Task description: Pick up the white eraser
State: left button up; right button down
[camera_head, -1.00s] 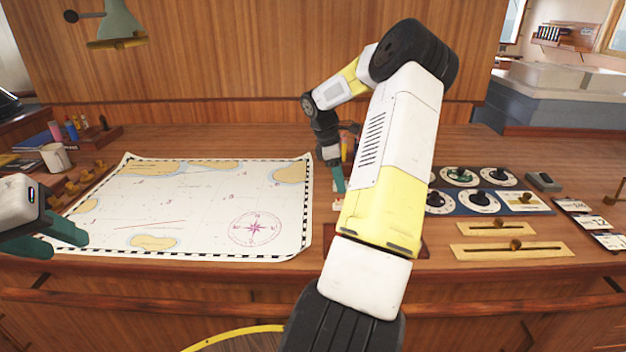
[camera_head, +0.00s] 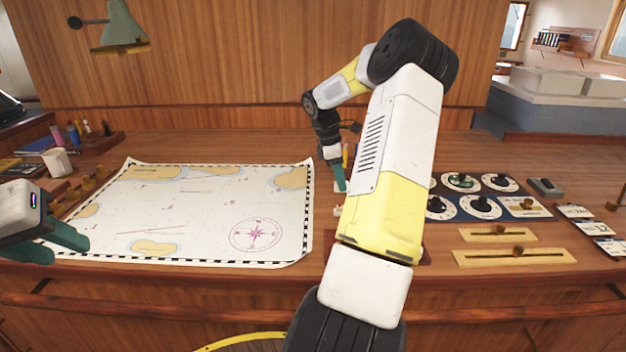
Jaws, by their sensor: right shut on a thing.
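My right gripper (camera_head: 341,187) has teal fingers pointing down over the desk, just right of the chart. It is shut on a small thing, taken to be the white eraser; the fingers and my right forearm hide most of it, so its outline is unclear. A small white patch (camera_head: 338,211) shows just below the fingertips; I cannot tell whether it is part of the eraser. My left gripper (camera_head: 52,244) is at the left edge, over the chart's left side, with its teal fingers apart and nothing seen between them.
The chart (camera_head: 200,215) covers the desk's left middle. A white mug (camera_head: 56,162) and a pen rack (camera_head: 90,138) stand at the left. Dial panels (camera_head: 480,205), brass sliders (camera_head: 515,257) and cards (camera_head: 590,228) fill the right. A lamp (camera_head: 122,28) hangs at upper left.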

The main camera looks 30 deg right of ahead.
jog(key=shift+a+r, duration=0.7)
jog(key=shift+r, duration=0.3)
jog(key=a, duration=0.9)
jog(key=s+a+r, duration=0.1)
jog(key=a, duration=0.4)
jog(key=shift+a+r, duration=0.1)
jog(key=shift+a, duration=0.25)
jog(key=c, duration=1.8)
grip_release()
grip_shut()
